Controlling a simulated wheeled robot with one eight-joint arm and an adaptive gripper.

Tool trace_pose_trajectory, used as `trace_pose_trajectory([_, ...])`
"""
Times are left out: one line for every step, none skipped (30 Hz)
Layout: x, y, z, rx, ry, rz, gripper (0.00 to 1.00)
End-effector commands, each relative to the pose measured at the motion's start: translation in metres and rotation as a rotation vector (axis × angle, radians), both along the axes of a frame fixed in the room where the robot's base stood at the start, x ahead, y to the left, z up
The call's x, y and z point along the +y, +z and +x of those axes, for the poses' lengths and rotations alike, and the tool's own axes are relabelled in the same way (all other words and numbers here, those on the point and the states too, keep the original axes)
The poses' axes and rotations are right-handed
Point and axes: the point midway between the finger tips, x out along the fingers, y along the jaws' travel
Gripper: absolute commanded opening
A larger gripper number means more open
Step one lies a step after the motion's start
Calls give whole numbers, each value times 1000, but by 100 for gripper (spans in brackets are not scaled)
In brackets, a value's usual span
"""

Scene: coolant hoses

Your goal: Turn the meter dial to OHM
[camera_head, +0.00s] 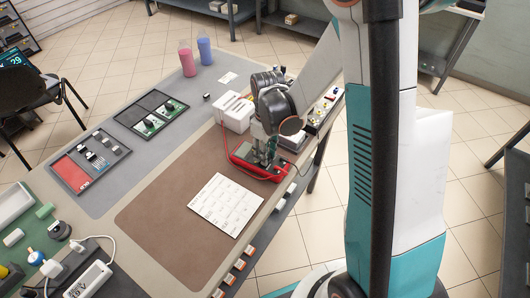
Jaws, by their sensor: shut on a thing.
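The red meter (243,153) lies on the workbench near its right end, with red leads running from it. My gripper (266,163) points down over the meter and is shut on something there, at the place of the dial. The dial itself and its markings are hidden behind my gripper, so I cannot tell which setting it points to. My arm reaches in from the right and covers part of the meter's right side.
A white box (235,112) stands just behind the meter. A printed white sheet (226,204) lies in front on the brown mat (165,218). Trays of parts (90,160) lie to the left.

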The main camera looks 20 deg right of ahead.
Motion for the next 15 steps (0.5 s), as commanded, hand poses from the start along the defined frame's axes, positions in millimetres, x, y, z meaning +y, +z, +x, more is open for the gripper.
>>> trace_pose_trajectory([0, -1, 0, -1, -44, 1, 5])
trace_pose_trajectory([0, -1, 0, -1, -73, 0, 5])
trace_pose_trajectory([0, -1, 0, -1, -111, 1, 5])
trace_pose_trajectory([0, -1, 0, -1, -140, 0, 5])
trace_pose_trajectory([0, -1, 0, 0, -168, 1, 5])
trace_pose_trajectory([0, -1, 0, 0, -206, 1, 5])
trace_pose_trajectory([0, -1, 0, 0, -235, 1, 5])
trace_pose_trajectory([0, -1, -1, 1, -264, 1, 5])
trace_pose_trajectory([0, -1, -1, 0, -302, 1, 5])
trace_pose_trajectory([0, -1, -1, 0, -330, 1, 5])
trace_pose_trajectory([0, -1, -1, 1, -359, 1, 5])
trace_pose_trajectory([0, -1, -1, 1, -397, 1, 5])
trace_pose_trajectory([0, -1, -1, 1, -425, 1, 5])
trace_pose_trajectory([0, -1, -1, 0, -454, 1, 5])
trace_pose_trajectory([0, -1, -1, 1, -491, 1, 5])
